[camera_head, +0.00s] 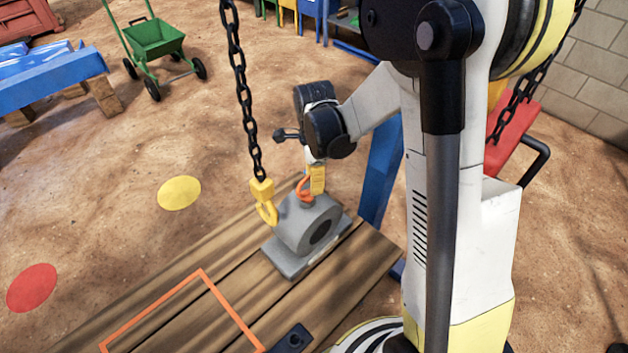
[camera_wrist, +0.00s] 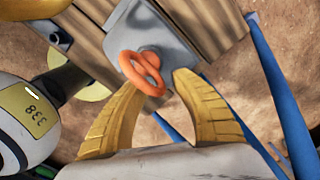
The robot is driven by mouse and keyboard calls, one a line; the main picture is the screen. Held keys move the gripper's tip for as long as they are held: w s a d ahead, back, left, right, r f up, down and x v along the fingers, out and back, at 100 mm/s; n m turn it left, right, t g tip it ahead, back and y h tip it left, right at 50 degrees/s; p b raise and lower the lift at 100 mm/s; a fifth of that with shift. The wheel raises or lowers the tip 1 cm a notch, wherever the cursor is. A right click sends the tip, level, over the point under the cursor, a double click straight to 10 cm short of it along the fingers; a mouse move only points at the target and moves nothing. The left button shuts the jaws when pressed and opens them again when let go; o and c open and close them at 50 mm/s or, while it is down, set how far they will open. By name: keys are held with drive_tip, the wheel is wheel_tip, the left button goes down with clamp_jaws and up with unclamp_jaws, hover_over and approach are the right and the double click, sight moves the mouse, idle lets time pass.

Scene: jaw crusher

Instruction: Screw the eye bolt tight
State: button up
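The orange eye bolt (camera_head: 304,190) stands on top of a grey bearing block (camera_head: 296,226), which sits on a wooden table top. My gripper (camera_head: 317,180) points down just above and beside the eye bolt; its yellow fingers partly cover it. In the wrist view my gripper (camera_wrist: 157,82) has its two curved fingers spread apart. The orange eye (camera_wrist: 142,72) lies around the fingertips, nearer the left finger, with a gap to the right one. The left fingertip overlaps it in the picture; I cannot tell if they touch. The bolt's thread is hidden.
A yellow hook (camera_head: 264,201) on a black chain (camera_head: 240,85) hangs close to the block's left side. An orange square outline (camera_head: 150,308) marks bare wood on the table (camera_head: 205,262). A green cart (camera_head: 154,40) stands farther back.

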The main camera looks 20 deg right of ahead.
wheel_tip(320, 180, up, 12)
drive_tip(key=s+a+r+n+t, duration=0.1)
drive_tip(key=s+r+n+t, duration=0.2)
drive_tip(key=s+n, duration=0.4)
drive_tip(key=s+a+r+n+t, duration=0.1)
drive_tip(key=s+r+n+t, duration=0.2)
drive_tip(key=s+n, duration=0.5)
drive_tip(key=n+t, duration=0.1)
drive_tip(key=n, duration=0.4)
drive_tip(key=shift+s+a, duration=0.15)
drive_tip(key=shift+a, duration=0.25)
